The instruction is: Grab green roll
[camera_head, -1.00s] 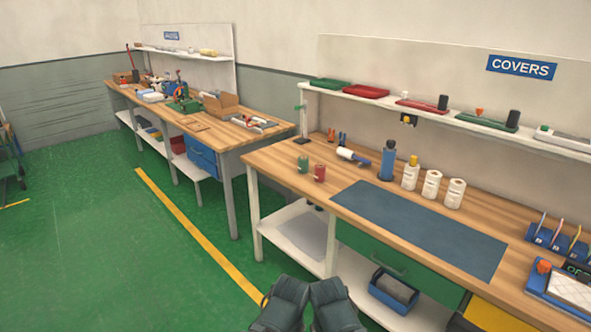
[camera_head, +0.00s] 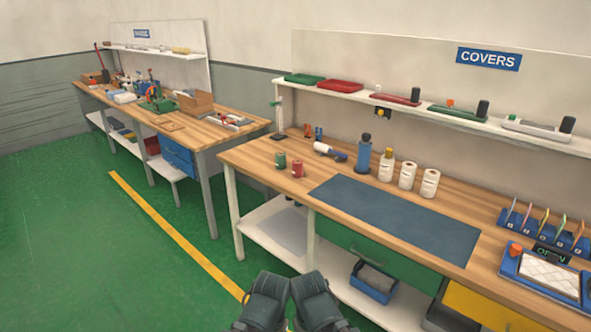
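The green roll (camera_head: 280,160) is a small spool standing upright on the left part of the wooden workbench (camera_head: 262,151), near its left end. A similar red roll (camera_head: 298,169) stands just to its right. My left gripper (camera_head: 264,298) and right gripper (camera_head: 314,298) show as dark shapes side by side at the bottom of the view, in front of the bench and well away from the green roll. Their fingertips cannot be made out, so I cannot tell if they are open or shut.
A blue-grey mat (camera_head: 395,222) covers the bench middle. Behind it stand a blue bottle (camera_head: 364,155) and several white bottles and rolls. A shelf (camera_head: 345,96) under the COVERS sign runs along the back. A second bench (camera_head: 195,135) stands left. Green floor is free at left.

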